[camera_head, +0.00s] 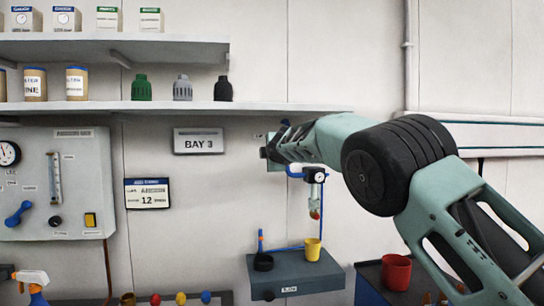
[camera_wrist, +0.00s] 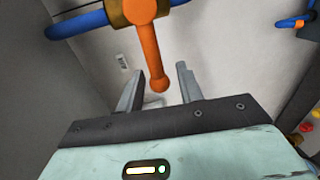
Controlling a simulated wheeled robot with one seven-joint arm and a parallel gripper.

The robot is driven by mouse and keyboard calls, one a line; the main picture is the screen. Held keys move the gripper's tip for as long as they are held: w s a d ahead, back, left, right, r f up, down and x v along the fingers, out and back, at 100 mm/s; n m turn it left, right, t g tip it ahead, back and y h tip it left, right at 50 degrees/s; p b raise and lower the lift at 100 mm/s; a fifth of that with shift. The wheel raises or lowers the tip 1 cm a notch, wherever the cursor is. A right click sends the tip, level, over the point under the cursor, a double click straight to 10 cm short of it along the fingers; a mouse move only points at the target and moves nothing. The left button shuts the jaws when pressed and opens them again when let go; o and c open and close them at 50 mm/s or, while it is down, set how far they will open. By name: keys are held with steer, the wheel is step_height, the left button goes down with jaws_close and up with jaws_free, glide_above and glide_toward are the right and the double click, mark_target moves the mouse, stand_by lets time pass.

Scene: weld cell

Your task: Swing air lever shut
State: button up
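An orange lever (camera_wrist: 150,45) with a rounded end sits on a brass valve body (camera_wrist: 130,12) in a blue pipe (camera_wrist: 80,24), at the top of the wrist view. The lever stands across the pipe. My gripper (camera_wrist: 161,72) is open. Its two fingers stand apart on either side of the lever's end in the picture, with visible gaps; depth and contact cannot be told. In the head view my gripper (camera_head: 272,148) is up by the wall, below the shelf. I cannot make out the lever there; my arm may cover it.
A gauge and filter unit (camera_head: 315,178) hangs on the wall just below my gripper. The shelf edge (camera_head: 150,107) is close above. A control panel (camera_head: 60,185) is at left.

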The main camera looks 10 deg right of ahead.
steer(key=s+r+b, duration=0.3)
steer(key=s+b, duration=0.7)
steer(key=s, duration=0.7)
steer(key=shift+r, duration=0.15)
steer(key=s+a+f+m+g+y, duration=0.1)
steer(key=s+a+f+m+g, duration=0.15)
steer(key=s+f, duration=0.4)
steer(key=s+a+f+m+g, duration=0.1)
steer(key=s+f+g, duration=0.2)
steer(key=f, duration=0.6)
steer(key=s+a+f+m+g+y, duration=0.1)
steer(key=s+f+m+g, duration=0.1)
steer(key=s+f, duration=0.45)
steer(key=s+d+f+m+g, duration=0.1)
steer(key=s+f+g, duration=0.1)
steer(key=s+f, duration=0.4)
steer(key=s+d+f+m+g+h, duration=0.1)
steer(key=s+f, duration=0.5)
steer(key=s, duration=0.8)
steer(key=s+f+m+g, duration=0.3)
steer(key=s+f+g, duration=0.2)
steer(key=s, duration=0.5)
step_height(320, 180, down, 2)
steer(key=shift+s+d+f, duration=0.1)
steer(key=shift+s+d, duration=0.05)
steer(key=shift+d, duration=0.25)
